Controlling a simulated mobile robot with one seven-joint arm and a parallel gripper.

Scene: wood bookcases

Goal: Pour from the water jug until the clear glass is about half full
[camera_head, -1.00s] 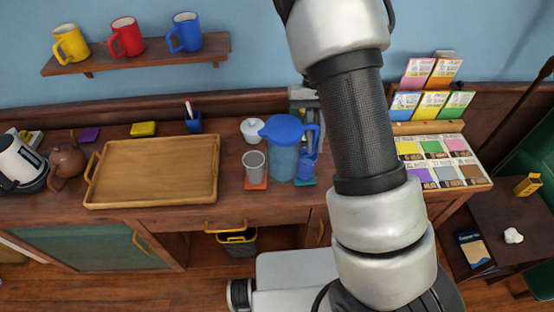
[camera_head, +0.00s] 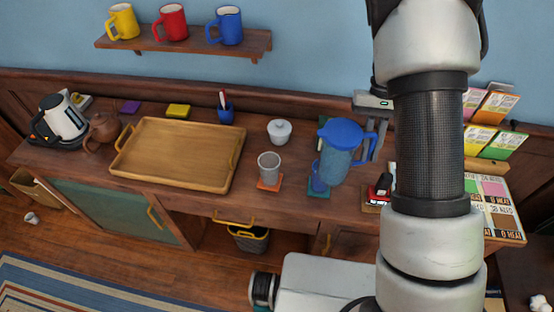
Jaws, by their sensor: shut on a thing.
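The water jug (camera_head: 335,167) is a translucent blue pitcher with a blue lid and a blue handle on its right. It looks near upright and seems held up, above and behind the teal coaster. My gripper (camera_head: 377,143) is shut on the jug's handle side; its fingers are partly hidden by the handle. The clear glass (camera_head: 268,168) looks greyish and stands upright on an orange coaster (camera_head: 270,185), left of the jug and apart from it. Its water level cannot be made out. A small blue vessel (camera_head: 319,179) stands on the teal coaster (camera_head: 318,194), in front of the jug.
A wooden tray (camera_head: 180,155) fills the left counter. A pen cup (camera_head: 225,112) is behind it. A dark and red object (camera_head: 380,190) lies right of the jug. My arm hides part of the card rack (camera_head: 495,112).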

